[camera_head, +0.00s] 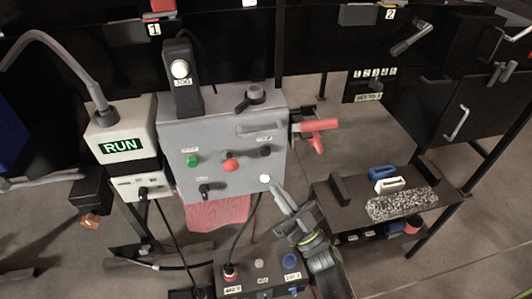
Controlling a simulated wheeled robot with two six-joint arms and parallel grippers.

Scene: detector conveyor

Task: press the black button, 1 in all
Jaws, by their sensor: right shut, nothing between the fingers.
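The grey control box (180,130) stands in the middle of the view. A small black control (266,150) that looks like the black button sits at the upper right of its front face, under a small label. A green button (193,160) and a red button (231,165) are to its left, and a round white button or lamp (265,179) is below it. My right gripper (277,191) is shut and empty. Its tip points up and left, just below and right of the white button and apart from the black control. My left gripper is not in view.
A box with a RUN display (122,147) stands left of the control box. A red-handled tool (318,128) sticks out on its right. A shelf (335,215) with blocks is at right.

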